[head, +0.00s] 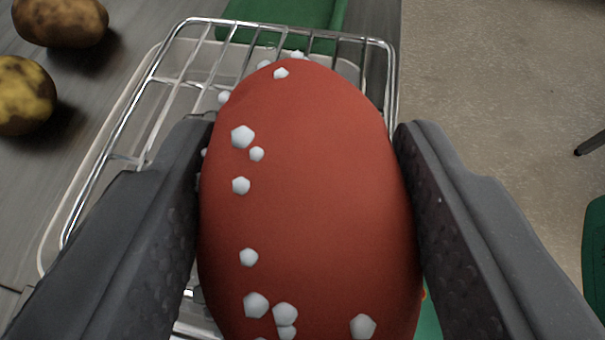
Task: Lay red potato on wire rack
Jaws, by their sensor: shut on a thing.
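The red potato (325,180), an oval red body dotted with small white bumps, fills the middle of the head view. My gripper (308,150) is shut on it, with one dark grey finger pressed to its left side and the other to its right side. The wire rack (150,82), of shiny metal bars, lies behind and below the potato. The potato hides much of the rack, and I cannot tell whether it touches the bars.
A pale tray (52,220) shows under the rack's left side. Two potatoes, one brown (62,22) and one yellowish with dark patches (22,96), lie on the grey table (105,65) at left. A green object (290,14) lies behind the rack. Speckled floor (490,90) shows at right.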

